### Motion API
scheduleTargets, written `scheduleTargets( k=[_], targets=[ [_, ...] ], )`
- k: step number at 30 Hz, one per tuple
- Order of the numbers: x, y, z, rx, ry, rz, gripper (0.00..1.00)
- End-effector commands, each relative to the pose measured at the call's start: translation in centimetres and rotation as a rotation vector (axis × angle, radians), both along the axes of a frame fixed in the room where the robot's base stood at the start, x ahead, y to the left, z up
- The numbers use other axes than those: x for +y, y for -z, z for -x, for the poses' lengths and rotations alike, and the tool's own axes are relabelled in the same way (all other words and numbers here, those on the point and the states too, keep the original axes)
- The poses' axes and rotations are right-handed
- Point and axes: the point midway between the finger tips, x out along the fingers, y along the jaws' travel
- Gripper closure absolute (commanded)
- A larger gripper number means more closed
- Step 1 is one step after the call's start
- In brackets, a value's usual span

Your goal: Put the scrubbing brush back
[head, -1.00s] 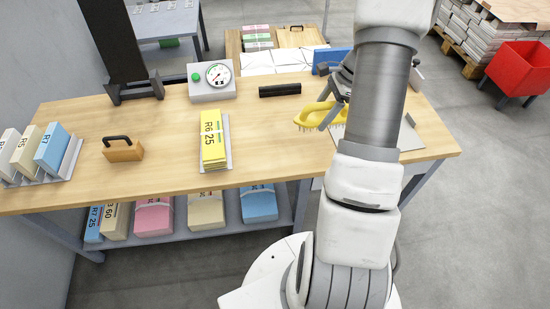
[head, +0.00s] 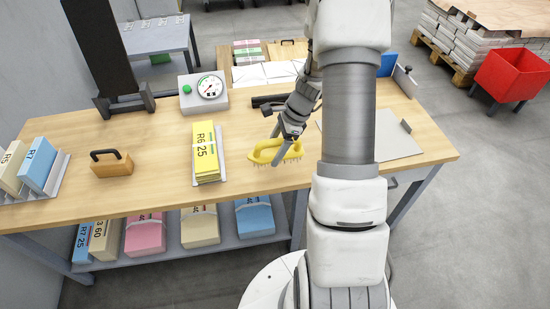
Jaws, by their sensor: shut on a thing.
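The scrubbing brush (head: 264,154) is yellow with a looped handle and pale bristles pointing down. It is over the middle right of the wooden workbench (head: 150,183), just right of the yellow R6 25 bundle. My gripper (head: 283,150) reaches down from above and is shut on the brush at its handle. The bristles are at or a little above the bench top; I cannot tell if they touch it. My arm covers part of the bench to the right of the brush.
The yellow R6 25 bundle (head: 206,150) stands in a narrow tray. A wooden block with black handle (head: 111,163) is at left, a dial gauge box (head: 204,93) behind. A black bar (head: 268,100) lies behind my gripper. A grey plate (head: 390,138) lies at right.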

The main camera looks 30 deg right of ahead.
Motion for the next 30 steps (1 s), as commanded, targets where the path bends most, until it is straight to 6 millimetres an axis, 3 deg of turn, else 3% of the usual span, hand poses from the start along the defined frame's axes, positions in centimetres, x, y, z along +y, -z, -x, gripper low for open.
scheduleTargets(
  k=[6, 17, 18, 22, 30],
  targets=[
    [0.0, 3.4, 0.0, 0.001, -0.001, -0.001, 0.86],
    [0.0, 3.7, 0.0, 0.001, 0.0, -0.001, 0.86],
    [0.0, 3.7, 0.0, 0.001, -0.001, -0.001, 0.23],
    [0.0, 3.6, 0.0, 0.001, 0.0, -0.001, 0.0],
    [0.0, 3.4, 0.0, 0.001, 0.0, -0.001, 0.0]
  ],
)
